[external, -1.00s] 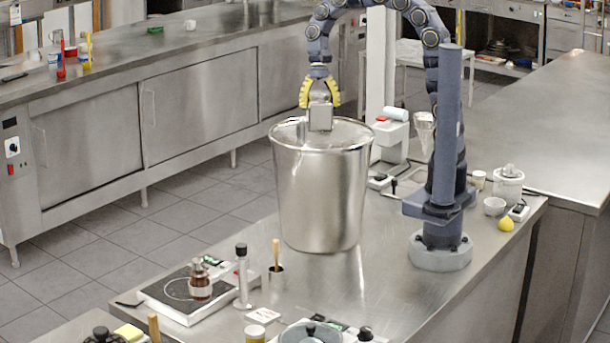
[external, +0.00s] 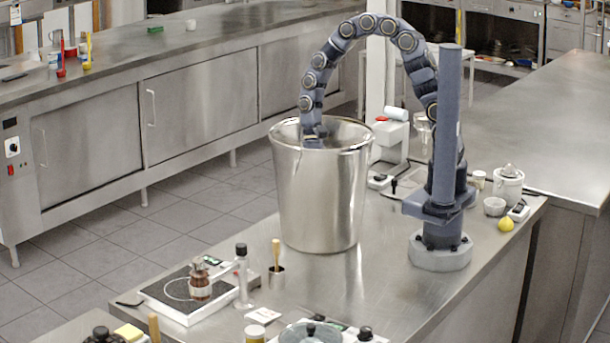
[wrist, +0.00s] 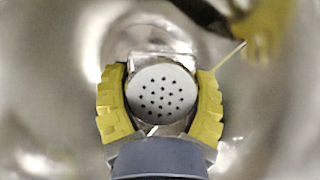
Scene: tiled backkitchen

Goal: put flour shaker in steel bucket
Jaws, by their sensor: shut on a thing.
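The steel bucket (external: 322,200) stands upright on the steel counter, tall and shiny with a wide open rim. My arm reaches down over its rim, and my gripper is hidden inside the bucket in the external view. In the wrist view my gripper (wrist: 160,100) has yellow padded fingers on both sides of the flour shaker (wrist: 162,92) and is shut on it. The shaker's round, pale, perforated top faces the camera. Blurred metal bucket wall surrounds it. I cannot tell whether the shaker touches the bucket's bottom.
A yellow thing with a thin stick (wrist: 262,28) shows blurred at the wrist view's upper right. On the counter are a hot plate (external: 182,296) with a brown jar, a white appliance (external: 391,138) behind the bucket, and a yellow lemon (external: 506,224) at right.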

